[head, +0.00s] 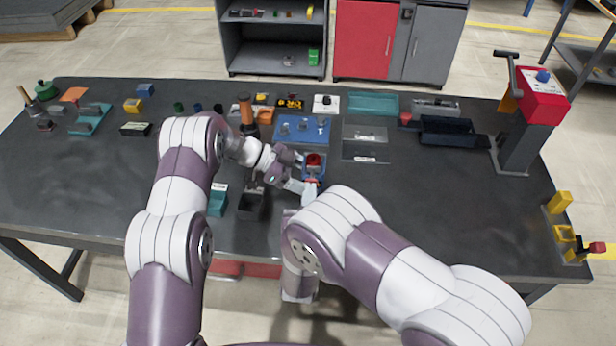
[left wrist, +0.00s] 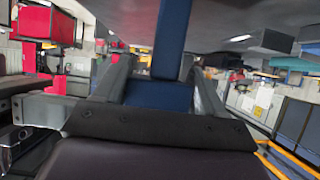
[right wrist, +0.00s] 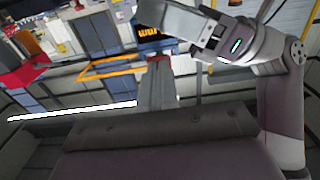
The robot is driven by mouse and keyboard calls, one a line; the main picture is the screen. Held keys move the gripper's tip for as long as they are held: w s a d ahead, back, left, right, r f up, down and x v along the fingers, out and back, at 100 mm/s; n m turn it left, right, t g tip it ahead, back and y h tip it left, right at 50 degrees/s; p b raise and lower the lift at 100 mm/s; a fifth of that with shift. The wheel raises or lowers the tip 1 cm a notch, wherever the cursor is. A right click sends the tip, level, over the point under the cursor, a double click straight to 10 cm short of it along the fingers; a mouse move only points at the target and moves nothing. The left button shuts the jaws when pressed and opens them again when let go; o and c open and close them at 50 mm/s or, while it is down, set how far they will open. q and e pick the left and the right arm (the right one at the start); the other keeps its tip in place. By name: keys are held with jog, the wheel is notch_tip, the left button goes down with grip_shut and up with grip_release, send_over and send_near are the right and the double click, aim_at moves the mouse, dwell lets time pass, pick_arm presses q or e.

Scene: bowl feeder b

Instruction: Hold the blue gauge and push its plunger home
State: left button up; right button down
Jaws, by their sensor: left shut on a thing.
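The blue gauge (head: 316,172) is held off the table near the middle front, with a red part on its face. My left gripper (head: 301,170) is shut on it; in the left wrist view the gauge's blue body (left wrist: 160,95) sits between the two fingers. In the right wrist view the gauge (right wrist: 152,36) shows a dark display with orange digits, and the red plunger tip (right wrist: 158,58) points toward my right gripper (right wrist: 160,70). The right fingers are together, right at the red tip; whether they touch it I cannot tell. The left gripper partly hides the gauge.
A blue tray (head: 302,128) with small parts lies behind the gauge. Clear bins (head: 366,151), a dark blue bin (head: 447,131) and a red-topped press (head: 541,85) stand to the right. Teal (head: 217,203) and black (head: 251,207) boxes stand close left of the grippers. The right tabletop is mostly free.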

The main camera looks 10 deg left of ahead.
jog(key=s, duration=0.6)
dwell(0.3)
pick_arm(q)
jog(key=o, duration=1.6)
jog(key=a+f+v, duration=0.1)
jog(key=v, duration=0.8)
jog(key=a+f+v, duration=0.1)
jog(key=f+v, duration=0.1)
jog(key=v, duration=0.8)
jog(key=shift+f+b, duration=0.3)
jog(key=shift+b, duration=0.1)
pick_arm(e)
jog(key=shift+f, duration=0.45)
pick_arm(q)
jog(key=shift+s, duration=0.1)
